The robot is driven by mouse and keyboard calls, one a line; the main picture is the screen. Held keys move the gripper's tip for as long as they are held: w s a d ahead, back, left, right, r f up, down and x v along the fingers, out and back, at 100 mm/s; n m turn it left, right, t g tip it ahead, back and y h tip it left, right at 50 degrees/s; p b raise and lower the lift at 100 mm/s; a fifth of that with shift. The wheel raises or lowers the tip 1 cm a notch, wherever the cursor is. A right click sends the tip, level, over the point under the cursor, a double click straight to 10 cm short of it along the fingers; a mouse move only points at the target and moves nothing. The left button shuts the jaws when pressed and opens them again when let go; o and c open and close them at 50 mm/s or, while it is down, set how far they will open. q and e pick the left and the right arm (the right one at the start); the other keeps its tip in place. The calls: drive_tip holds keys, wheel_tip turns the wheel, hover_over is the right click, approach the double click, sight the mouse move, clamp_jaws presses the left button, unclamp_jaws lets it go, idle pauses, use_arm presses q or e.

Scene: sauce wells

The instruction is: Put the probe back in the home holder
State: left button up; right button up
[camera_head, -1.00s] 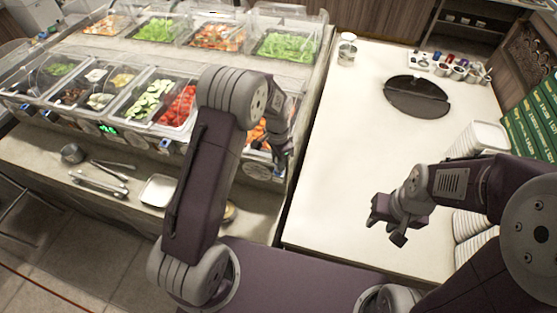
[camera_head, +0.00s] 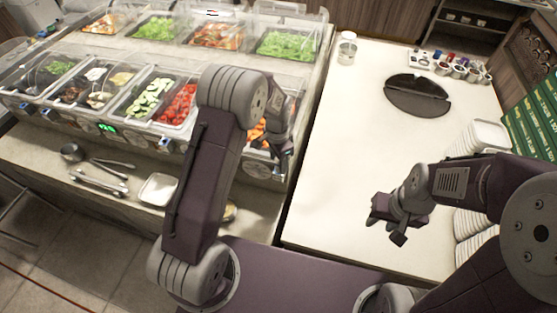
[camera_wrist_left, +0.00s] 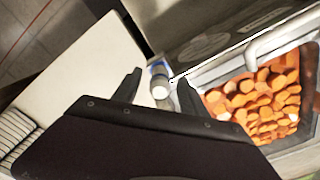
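A small white cylinder with a blue part (camera_wrist_left: 160,85), which looks like the probe or its holder, shows between the fingertips of my left gripper (camera_wrist_left: 159,92) in the left wrist view. The fingers stand apart, with gaps on both sides of it. I cannot tell whether it is seated in a holder. In the head view my left gripper (camera_head: 282,140) is at the right end of the well front, partly hidden by my arm. My right gripper (camera_head: 388,224) is over the white counter; its finger opening is unclear.
A well of carrot slices (camera_wrist_left: 262,100) with a metal handle lies to the right of the left gripper. The white counter (camera_head: 350,150) is mostly clear, with stacked plates (camera_head: 470,225) at its right. Tongs (camera_head: 98,183) and a white dish (camera_head: 158,189) lie on the lower shelf.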

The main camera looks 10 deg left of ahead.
use_arm(q)
drive_tip(key=shift+r, duration=0.3)
wheel_tip(320, 180, up, 8)
drive_tip(key=shift+s+r+b, duration=0.1)
drive_tip(key=shift+r+b, duration=0.15)
drive_tip(key=shift+b, duration=1)
